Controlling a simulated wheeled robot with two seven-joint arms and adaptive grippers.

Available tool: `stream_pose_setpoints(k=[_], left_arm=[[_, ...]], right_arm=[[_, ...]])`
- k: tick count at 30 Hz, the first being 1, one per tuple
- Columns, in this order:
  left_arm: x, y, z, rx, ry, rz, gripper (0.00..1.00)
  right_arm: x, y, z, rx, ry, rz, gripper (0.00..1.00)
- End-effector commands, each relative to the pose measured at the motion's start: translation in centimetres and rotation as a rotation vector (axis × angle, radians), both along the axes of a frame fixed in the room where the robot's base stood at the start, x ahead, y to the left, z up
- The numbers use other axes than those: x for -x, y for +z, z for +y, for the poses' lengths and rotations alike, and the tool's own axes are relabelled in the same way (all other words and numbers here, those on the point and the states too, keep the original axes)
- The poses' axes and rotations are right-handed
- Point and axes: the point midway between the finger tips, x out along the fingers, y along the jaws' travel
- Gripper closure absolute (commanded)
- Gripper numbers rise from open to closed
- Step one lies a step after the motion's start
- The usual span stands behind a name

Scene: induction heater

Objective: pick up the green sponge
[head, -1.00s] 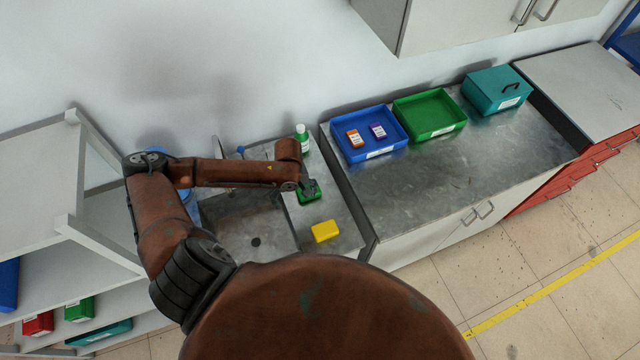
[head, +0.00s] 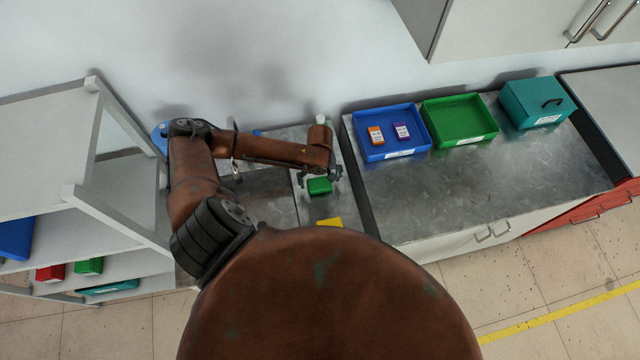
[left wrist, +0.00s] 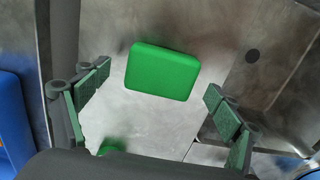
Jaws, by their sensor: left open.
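The green sponge (head: 319,186) lies on the metal counter beside the sink. In the left wrist view the sponge (left wrist: 162,71) is a flat green block a little beyond the fingertips, between the lines of the two fingers. My left gripper (head: 320,174) is open above the sponge, and its spread fingers also show in the left wrist view (left wrist: 158,84). Nothing is between the fingers. My right gripper is not seen.
A green bottle stands behind my gripper, only its white cap (head: 321,119) clear. The sink (head: 265,190) is left of the sponge. A blue tray (head: 372,152) with two small boxes and an empty green tray (head: 485,136) stand right.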

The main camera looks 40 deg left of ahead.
Motion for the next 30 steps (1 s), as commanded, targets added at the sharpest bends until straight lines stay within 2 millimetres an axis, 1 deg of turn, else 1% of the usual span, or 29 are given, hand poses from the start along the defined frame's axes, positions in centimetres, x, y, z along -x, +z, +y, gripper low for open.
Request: stream_pose_setpoints(k=[3,6,13,27,30], left_arm=[[0.1,-1.5,0.0,0.0,0.001,0.001,0.15],[0.1,-2.2,0.1,-0.001,0.002,-0.001,0.15],[0.2,-2.3,0.2,-0.001,0.003,-0.001,0.15],[0.2,-2.3,0.2,0.0,0.004,0.0,0.47],[0.2,-2.3,0.2,-0.001,0.004,-0.001,0.52]], right_arm=[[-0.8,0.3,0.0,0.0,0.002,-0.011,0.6],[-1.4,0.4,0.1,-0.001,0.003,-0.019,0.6],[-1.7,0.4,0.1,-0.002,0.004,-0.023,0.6],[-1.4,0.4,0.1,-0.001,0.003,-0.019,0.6],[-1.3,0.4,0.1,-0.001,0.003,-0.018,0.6]])
